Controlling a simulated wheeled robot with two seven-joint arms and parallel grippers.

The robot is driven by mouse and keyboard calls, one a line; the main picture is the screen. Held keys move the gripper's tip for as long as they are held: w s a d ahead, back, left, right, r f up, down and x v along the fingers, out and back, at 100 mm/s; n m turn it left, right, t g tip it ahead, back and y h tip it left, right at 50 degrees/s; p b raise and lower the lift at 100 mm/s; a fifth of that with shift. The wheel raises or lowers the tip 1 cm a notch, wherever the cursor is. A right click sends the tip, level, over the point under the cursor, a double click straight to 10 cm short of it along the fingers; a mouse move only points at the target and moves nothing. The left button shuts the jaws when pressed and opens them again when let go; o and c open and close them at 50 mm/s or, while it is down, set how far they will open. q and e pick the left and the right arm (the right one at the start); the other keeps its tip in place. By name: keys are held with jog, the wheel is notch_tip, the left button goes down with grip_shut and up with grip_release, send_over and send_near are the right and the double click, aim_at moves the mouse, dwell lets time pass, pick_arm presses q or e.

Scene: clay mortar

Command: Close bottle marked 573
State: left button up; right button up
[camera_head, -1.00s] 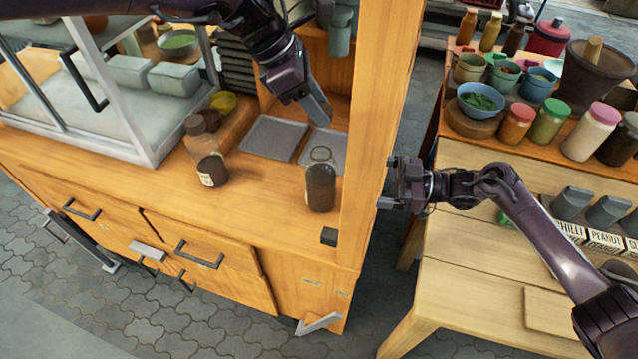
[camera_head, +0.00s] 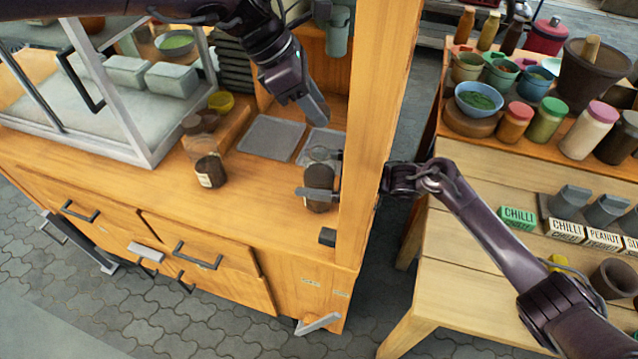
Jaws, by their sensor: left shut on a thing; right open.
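A clear glass bottle with dark contents (camera_head: 319,178) stands upright on the wooden counter beside the post, and I see no cap on it. My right gripper (camera_head: 321,176) reaches in from behind the post, open, with a grey finger across the front of this bottle. I cannot tell whether it touches. I cannot read 573 on either bottle. My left gripper (camera_head: 318,108) is shut above and behind the right bottle. What it holds is hidden.
The wooden post (camera_head: 375,130) stands right beside the right bottle and hides part of my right gripper. Grey trays (camera_head: 271,138) lie behind the bottles. A glass case (camera_head: 130,110) stands left. A side table (camera_head: 480,270) with jars and labelled blocks is right.

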aim_at(315, 126)
jog(key=shift+a, duration=0.25)
jog(key=c, duration=1.5)
pick_arm(q)
jog(key=shift+f, duration=2.4)
pick_arm(e)
jog(key=shift+o, duration=0.2)
pick_arm(q)
jog(key=shift+f, duration=0.85)
jog(key=shift+f, duration=0.6)
